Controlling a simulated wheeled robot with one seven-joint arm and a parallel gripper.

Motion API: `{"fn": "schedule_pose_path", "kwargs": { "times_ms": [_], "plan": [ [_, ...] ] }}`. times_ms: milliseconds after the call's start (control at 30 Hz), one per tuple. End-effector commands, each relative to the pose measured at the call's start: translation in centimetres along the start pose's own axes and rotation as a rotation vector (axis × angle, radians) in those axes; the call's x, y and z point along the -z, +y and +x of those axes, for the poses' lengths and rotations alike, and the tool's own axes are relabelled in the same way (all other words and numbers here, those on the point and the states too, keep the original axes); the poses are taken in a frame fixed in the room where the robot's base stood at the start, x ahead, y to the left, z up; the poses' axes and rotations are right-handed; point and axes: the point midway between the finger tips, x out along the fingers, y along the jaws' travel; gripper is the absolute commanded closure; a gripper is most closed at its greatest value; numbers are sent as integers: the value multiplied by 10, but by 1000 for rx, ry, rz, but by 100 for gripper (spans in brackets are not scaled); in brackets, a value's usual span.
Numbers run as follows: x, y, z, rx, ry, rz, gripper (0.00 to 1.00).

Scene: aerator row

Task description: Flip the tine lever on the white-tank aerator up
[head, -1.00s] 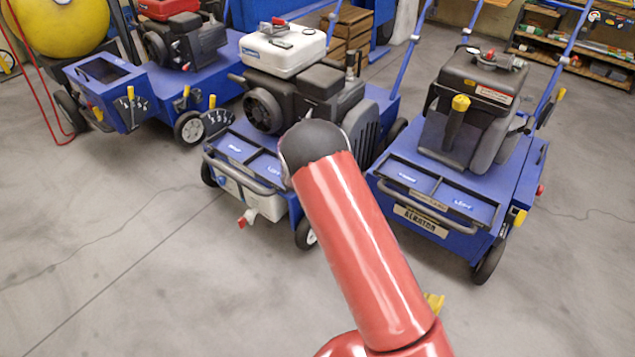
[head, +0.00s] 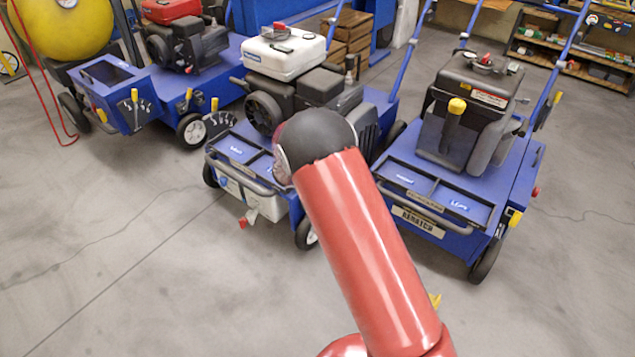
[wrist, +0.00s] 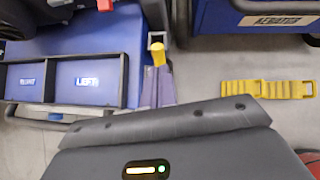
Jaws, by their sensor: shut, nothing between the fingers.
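The white-tank aerator stands in the middle of the head view, with its white tank (head: 284,53) on top of a dark engine and blue deck. My red arm covers its front right part there. In the wrist view its blue deck (wrist: 105,40) is at the upper left, with a tray marked LEFT. A yellow-gripped lever (wrist: 158,53) stands at the deck's right edge. My gripper (wrist: 157,82) is shut and empty, its fingers just below the yellow grip in the picture. I cannot tell whether they touch. The gripper is hidden in the head view.
A dark-tank aerator (head: 478,80) stands close on the right, a red-tank aerator (head: 171,10) on the left. A yellow ribbed piece (wrist: 268,89) lies right of the lever in the wrist view. The grey floor (head: 120,270) in front is clear.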

Motion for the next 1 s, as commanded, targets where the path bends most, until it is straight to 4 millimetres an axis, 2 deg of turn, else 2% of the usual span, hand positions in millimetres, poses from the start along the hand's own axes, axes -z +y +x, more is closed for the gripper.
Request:
{"fn": "schedule_pose_path", "kwargs": {
  "times_ms": [33, 100, 300, 900, 1000],
  "plan": [
    [-6, 0, -12, -2, 0, 2, 100],
    [-12, -1, -24, -3, 1, 2, 100],
    [-23, -3, -45, -2, 2, -1, 100],
    [-25, -4, -50, -2, 3, 0, 100],
    [-32, -10, -56, 4, 3, 43, 100]
  ]
}}
